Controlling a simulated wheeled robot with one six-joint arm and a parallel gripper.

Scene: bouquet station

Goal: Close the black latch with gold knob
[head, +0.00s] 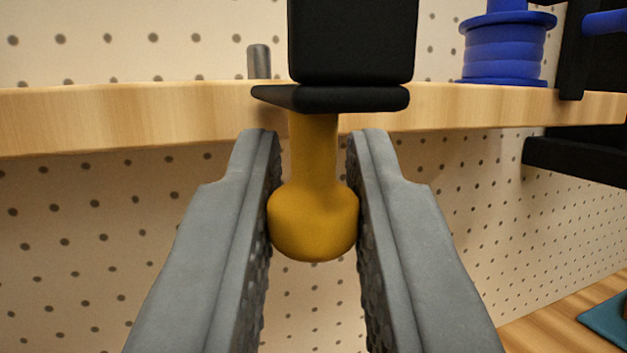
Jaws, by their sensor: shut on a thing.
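The black latch (352,40) stands at the top middle of the head view, in front of the wooden shelf edge. A flat black plate (335,98) forms its lower end. The gold knob (313,215) hangs from that plate on a gold stem, below the shelf edge. My gripper (313,150) has one grey finger on each side of the knob and is shut on its round end. The top of the latch is cut off by the picture edge.
A wooden shelf (120,115) crosses the view, with a pegboard wall (90,240) behind. A short grey peg (259,62) stands left of the latch. A blue ribbed spool (507,48) and black bracket (580,155) are at right. A teal item (608,322) lies at lower right.

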